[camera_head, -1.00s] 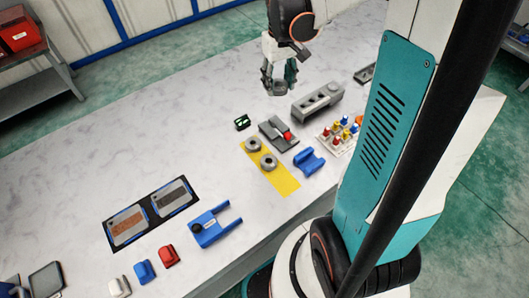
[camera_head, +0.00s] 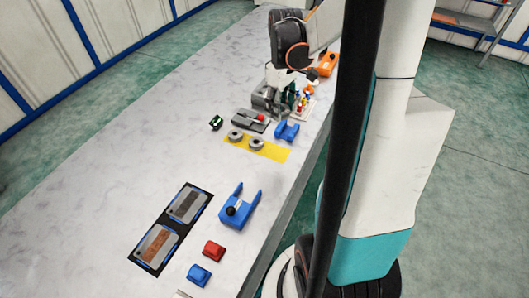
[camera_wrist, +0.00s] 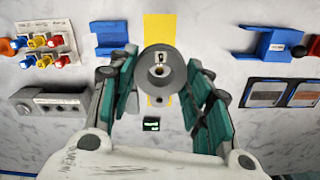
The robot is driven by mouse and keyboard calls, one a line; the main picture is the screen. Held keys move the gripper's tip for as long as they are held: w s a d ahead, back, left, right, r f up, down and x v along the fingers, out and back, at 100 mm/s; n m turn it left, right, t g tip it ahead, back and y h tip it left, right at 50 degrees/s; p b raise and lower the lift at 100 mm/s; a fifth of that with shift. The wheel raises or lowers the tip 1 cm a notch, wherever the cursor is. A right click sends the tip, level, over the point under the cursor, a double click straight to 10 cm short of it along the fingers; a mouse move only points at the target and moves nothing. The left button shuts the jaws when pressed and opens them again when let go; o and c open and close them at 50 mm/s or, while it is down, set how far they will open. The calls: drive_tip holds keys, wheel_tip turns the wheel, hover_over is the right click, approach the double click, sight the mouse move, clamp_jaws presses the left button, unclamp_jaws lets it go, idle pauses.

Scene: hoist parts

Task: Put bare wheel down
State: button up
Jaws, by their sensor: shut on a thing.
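In the wrist view the wheel lies in front of a yellow strip (camera_wrist: 159,27). In the head view my gripper (camera_head: 283,99) is above the back part of the bench, and the wheel in it cannot be made out there. Two other grey wheels, one to the left (camera_head: 235,136) and one to the right (camera_head: 256,145), rest on the yellow strip (camera_head: 273,154).
A rack of coloured pegs (camera_wrist: 43,44) and a blue fork (camera_head: 239,208) are on the bench. The left bench surface is clear.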

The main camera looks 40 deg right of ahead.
sight(277, 153)
wheel_tip(277, 153, down, 19)
drive_tip(key=b, duration=0.6)
drive_tip(key=shift+b, duration=0.3)
drive_tip(key=shift+d+f, duration=0.1)
drive_tip(key=shift+f, duration=0.1)
drive_tip(key=o, duration=1.3)
drive_tip(key=shift+r, duration=0.15)
wheel_tip(277, 153, up, 12)
drive_tip(key=p, duration=0.4)
